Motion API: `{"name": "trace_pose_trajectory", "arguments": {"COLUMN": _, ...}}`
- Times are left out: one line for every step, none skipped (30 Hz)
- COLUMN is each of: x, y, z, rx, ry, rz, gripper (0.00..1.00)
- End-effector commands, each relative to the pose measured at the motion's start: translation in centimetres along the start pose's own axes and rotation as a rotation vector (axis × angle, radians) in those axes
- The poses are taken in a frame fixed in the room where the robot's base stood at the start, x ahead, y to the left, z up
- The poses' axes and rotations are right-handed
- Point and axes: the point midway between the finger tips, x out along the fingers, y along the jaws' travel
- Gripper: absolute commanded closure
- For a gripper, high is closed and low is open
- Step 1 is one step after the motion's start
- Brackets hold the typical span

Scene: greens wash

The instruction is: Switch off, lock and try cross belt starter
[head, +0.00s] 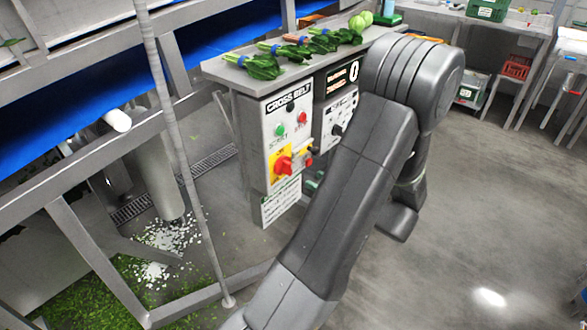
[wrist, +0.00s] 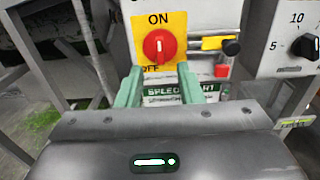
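The grey cross belt starter box (head: 270,150) stands under the bench, labelled CROSS BELT, with a green button (head: 280,130) and a red button (head: 302,117). Its red rotary switch (head: 284,165) sits on a yellow plate. In the wrist view the red switch (wrist: 159,46) has its handle upright, towards ON; OFF is partly hidden below. My gripper (wrist: 160,70) is open, its green fingers apart just below the switch; I cannot tell whether they touch it. Right of the switch are a yellow piece with a black knob (wrist: 231,47) and a small red item (wrist: 222,70).
A second panel (head: 338,110) with a display and black knobs adjoins on the right. Leafy bunches (head: 262,65) lie on the bench top (head: 225,72). A rail and thin post (head: 180,130) stand left. Open floor (head: 470,210) lies right. My arm hides part of the panels.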

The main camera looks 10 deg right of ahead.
Motion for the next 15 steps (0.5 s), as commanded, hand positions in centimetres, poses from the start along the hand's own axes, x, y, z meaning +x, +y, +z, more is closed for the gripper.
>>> {"name": "trace_pose_trajectory", "arguments": {"x": 1.1, "y": 0.2, "z": 0.0, "rx": 0.0, "ry": 0.0, "rz": 0.006, "gripper": 0.67}}
{"name": "trace_pose_trajectory", "arguments": {"x": 1.7, "y": 0.1, "z": 0.0, "rx": 0.0, "ry": 0.0, "rz": 0.006, "gripper": 0.67}}
{"name": "trace_pose_trajectory", "arguments": {"x": 2.5, "y": 0.1, "z": 0.0, "rx": 0.0, "ry": 0.001, "rz": 0.006, "gripper": 0.67}}
{"name": "trace_pose_trajectory", "arguments": {"x": 3.1, "y": 0.1, "z": 0.0, "rx": 0.0, "ry": 0.0, "rz": 0.006, "gripper": 0.67}}
{"name": "trace_pose_trajectory", "arguments": {"x": 3.7, "y": 0.2, "z": 0.0, "rx": 0.0, "ry": -0.001, "rz": 0.006, "gripper": 0.67}}
{"name": "trace_pose_trajectory", "arguments": {"x": 4.4, "y": 0.2, "z": 0.0, "rx": 0.0, "ry": 0.0, "rz": 0.006, "gripper": 0.67}}
{"name": "trace_pose_trajectory", "arguments": {"x": 5.0, "y": 0.1, "z": 0.0, "rx": 0.0, "ry": 0.0, "rz": 0.005, "gripper": 0.67}}
{"name": "trace_pose_trajectory", "arguments": {"x": 5.5, "y": 0.1, "z": 0.0, "rx": 0.0, "ry": 0.0, "rz": 0.005, "gripper": 0.67}}
{"name": "trace_pose_trajectory", "arguments": {"x": 6.1, "y": 0.1, "z": 0.0, "rx": 0.0, "ry": 0.0, "rz": 0.006, "gripper": 0.67}}
{"name": "trace_pose_trajectory", "arguments": {"x": 6.6, "y": 0.1, "z": 0.0, "rx": 0.0, "ry": 0.0, "rz": 0.004, "gripper": 0.67}}
{"name": "trace_pose_trajectory", "arguments": {"x": 7.0, "y": 0.1, "z": 0.0, "rx": 0.0, "ry": 0.0, "rz": 0.004, "gripper": 0.67}}
{"name": "trace_pose_trajectory", "arguments": {"x": 7.5, "y": 0.1, "z": 0.0, "rx": 0.0, "ry": 0.0, "rz": 0.004, "gripper": 0.67}}
{"name": "trace_pose_trajectory", "arguments": {"x": 7.8, "y": 0.1, "z": 0.0, "rx": 0.0, "ry": 0.0, "rz": 0.004, "gripper": 0.67}}
{"name": "trace_pose_trajectory", "arguments": {"x": 8.1, "y": 0.1, "z": 0.0, "rx": 0.0, "ry": -0.001, "rz": 0.003, "gripper": 0.67}}
{"name": "trace_pose_trajectory", "arguments": {"x": 8.4, "y": 0.1, "z": 0.0, "rx": 0.0, "ry": 0.0, "rz": 0.003, "gripper": 0.67}}
